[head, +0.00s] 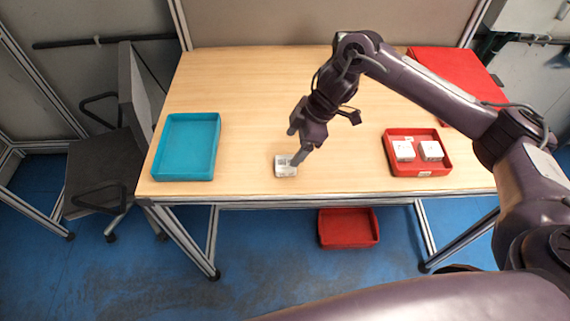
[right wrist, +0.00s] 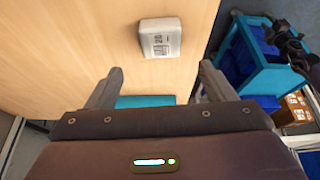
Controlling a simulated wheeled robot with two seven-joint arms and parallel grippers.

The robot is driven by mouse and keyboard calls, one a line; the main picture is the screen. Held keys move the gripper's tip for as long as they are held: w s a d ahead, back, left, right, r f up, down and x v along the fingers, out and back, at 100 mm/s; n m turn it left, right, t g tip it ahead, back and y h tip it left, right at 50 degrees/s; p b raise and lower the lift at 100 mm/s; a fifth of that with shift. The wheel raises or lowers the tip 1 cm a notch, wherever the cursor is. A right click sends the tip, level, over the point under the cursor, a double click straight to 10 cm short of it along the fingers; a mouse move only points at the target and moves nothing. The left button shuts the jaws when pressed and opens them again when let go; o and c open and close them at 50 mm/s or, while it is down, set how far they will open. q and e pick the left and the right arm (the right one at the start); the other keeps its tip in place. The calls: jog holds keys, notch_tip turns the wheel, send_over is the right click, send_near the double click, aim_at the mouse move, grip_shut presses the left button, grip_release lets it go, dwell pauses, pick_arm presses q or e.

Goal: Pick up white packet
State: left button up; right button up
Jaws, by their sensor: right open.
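A white packet (head: 285,166) with a printed label lies on the wooden table near its front edge, between the teal tray and the red tray. My right gripper (head: 296,145) is open and empty just above and behind it, with one finger close to the packet's upper right in the head view. In the right wrist view the packet (right wrist: 160,38) lies label up, ahead of the gap between the open fingers (right wrist: 158,80). I cannot tell whether a finger touches it. Two more white packets (head: 404,151) (head: 431,151) sit in the red tray. My left gripper is out of view.
An empty teal tray (head: 161,150) stands at the table's left and the red tray (head: 420,171) at the right. A red surface (head: 440,62) lies at the back right. Another red tray (head: 348,228) is below the table. The table's middle (head: 240,90) is clear.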

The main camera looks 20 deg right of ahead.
aim_at(286, 162)
jog(key=p+x, duration=0.1)
jog(key=x, duration=0.1)
jog(key=p+x, duration=0.1)
jog(key=x, duration=0.1)
jog(key=p+x, duration=0.1)
jog(key=x, duration=0.1)
jog(key=shift+s+d+f, duration=0.15)
jog(key=shift+d+f, duration=0.05)
jog(key=shift+f, duration=0.45)
jog(key=c, duration=1.2)
jog(key=shift+o, duration=0.2)
jog(key=shift+r, duration=0.1)
